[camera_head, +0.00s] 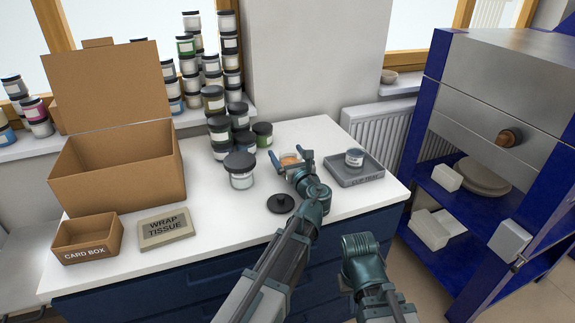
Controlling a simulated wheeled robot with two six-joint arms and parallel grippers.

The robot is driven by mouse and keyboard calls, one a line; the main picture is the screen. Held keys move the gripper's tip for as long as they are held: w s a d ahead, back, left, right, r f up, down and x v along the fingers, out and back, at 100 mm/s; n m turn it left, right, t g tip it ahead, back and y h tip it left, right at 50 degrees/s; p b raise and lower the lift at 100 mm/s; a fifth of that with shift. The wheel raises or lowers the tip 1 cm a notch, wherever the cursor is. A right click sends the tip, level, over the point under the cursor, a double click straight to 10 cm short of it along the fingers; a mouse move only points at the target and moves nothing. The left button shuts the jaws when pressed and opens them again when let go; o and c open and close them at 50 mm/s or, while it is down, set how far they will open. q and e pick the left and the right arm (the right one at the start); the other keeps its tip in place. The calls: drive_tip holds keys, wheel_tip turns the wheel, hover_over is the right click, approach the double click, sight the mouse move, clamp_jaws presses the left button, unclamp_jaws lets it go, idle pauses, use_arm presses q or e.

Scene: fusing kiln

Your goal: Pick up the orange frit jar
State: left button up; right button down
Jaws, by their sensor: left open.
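The orange frit jar (290,159) stands on the white worktop, left of the grey tray. It is small, with orange showing, and its lower part is hidden by my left gripper. My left gripper (290,156) is open, with one finger on each side of the jar as seen from here. I cannot tell whether the fingers touch it. My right arm ends in front of the worktop's edge at the lower right; the fingers of my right gripper (359,245) cannot be made out.
A grey tray (372,180) holds a dark-lidded jar (354,157). Cardboard boxes (120,165) and a wrap tissue pack (165,228) are left; the kiln (500,90) is right.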

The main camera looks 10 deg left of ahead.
use_arm(q)
drive_tip(key=c, duration=1.4)
drive_tip(key=shift+r, duration=0.1)
use_arm(e)
drive_tip(key=shift+r, duration=0.15)
